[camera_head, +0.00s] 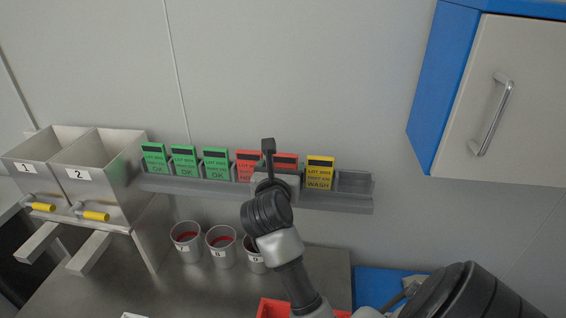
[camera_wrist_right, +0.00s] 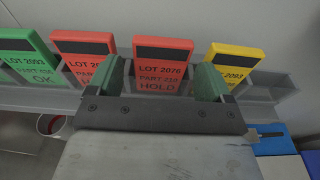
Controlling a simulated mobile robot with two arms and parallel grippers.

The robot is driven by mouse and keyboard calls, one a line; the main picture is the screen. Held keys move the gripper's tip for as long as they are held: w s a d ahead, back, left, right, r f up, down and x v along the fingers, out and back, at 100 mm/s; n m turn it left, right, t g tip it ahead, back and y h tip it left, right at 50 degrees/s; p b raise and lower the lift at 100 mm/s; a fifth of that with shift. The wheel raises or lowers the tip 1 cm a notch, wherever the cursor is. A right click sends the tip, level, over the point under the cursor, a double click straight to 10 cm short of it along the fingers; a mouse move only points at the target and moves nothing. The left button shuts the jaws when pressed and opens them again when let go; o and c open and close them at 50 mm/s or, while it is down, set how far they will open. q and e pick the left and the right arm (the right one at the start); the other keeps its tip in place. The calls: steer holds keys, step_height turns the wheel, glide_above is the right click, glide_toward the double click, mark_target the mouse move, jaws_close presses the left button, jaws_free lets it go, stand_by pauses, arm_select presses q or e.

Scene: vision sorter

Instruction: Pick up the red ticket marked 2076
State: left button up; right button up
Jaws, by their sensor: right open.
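The red ticket marked LOT 2076 (camera_wrist_right: 163,68), with HOLD on it and a black bar at its top, stands upright in a slot of the grey rack (camera_wrist_right: 275,88). In the head view its top (camera_head: 286,159) shows behind my right gripper (camera_head: 275,178), which hides most of it. In the right wrist view my right gripper (camera_wrist_right: 165,84) is open, with one green-padded finger at each side of the ticket's lower part. I cannot tell whether the fingers touch it. My left gripper is not in view.
Another red ticket (camera_wrist_right: 85,55) stands left of it and a yellow ticket (camera_wrist_right: 233,62) right, both close to the fingers. Green tickets (camera_head: 184,160) stand further left. Numbered cups (camera_head: 221,247) stand below the rack. A blue-sided cabinet (camera_head: 430,95) hangs at right.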

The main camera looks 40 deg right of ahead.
mark_target(282, 160)
steer(key=shift+x, duration=1.1)
steer(key=shift+d, duration=0.2)
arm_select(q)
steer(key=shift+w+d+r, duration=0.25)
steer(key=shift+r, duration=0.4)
arm_select(e)
steer(key=c, duration=0.7)
steer(key=shift+r, duration=0.1)
